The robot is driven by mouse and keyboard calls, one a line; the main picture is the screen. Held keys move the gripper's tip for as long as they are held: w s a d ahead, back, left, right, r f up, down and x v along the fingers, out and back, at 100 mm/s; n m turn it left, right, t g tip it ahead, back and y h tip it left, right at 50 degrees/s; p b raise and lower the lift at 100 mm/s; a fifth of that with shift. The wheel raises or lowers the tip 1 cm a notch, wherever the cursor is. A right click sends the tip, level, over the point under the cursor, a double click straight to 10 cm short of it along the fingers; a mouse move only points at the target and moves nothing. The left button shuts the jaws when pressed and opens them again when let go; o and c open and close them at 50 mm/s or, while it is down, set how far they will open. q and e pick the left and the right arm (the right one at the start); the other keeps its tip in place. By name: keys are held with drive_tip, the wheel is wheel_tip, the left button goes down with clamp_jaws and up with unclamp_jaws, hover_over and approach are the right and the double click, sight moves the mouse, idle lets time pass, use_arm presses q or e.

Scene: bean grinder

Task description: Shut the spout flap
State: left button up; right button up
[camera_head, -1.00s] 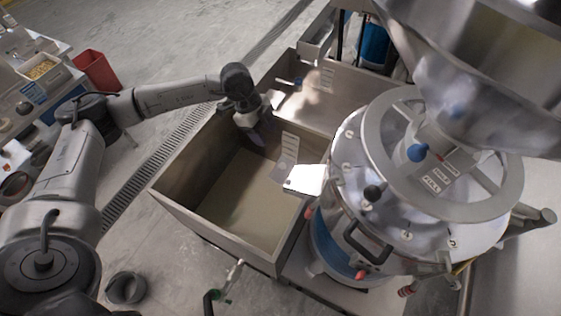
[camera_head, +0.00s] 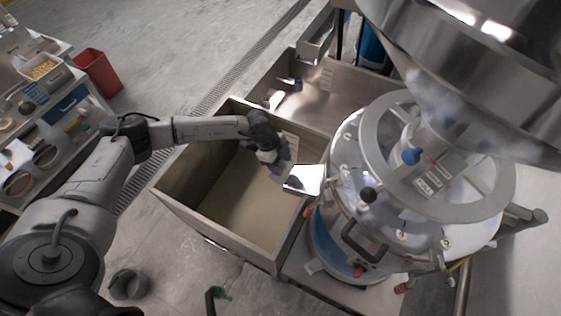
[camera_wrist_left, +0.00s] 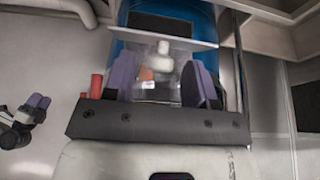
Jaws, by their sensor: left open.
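The spout flap (camera_head: 305,179) is a bright metal plate sticking out from the left side of the grinder body (camera_head: 345,190), over the near bin's right side. My left gripper (camera_head: 278,172) is just left of the plate, above the bin, its fingers small and partly hidden in the head view. In the left wrist view the two purple fingers (camera_wrist_left: 160,82) are spread apart, with the blue grinder side (camera_wrist_left: 124,50) and a pale horizontal edge beyond them. A small whitish part (camera_wrist_left: 163,62) shows between the fingers; whether they touch anything cannot be told.
A deep metal bin (camera_head: 235,205) lies below the gripper, with a second metal basin (camera_head: 325,95) behind it. A large metal hopper (camera_head: 470,60) overhangs the grinder. A red bin (camera_head: 98,72) and a cluttered bench stand far left.

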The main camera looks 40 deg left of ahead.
use_arm(q)
drive_tip(key=shift+f, duration=0.15)
drive_tip(key=c, duration=0.9)
drive_tip(key=shift+f, duration=0.1)
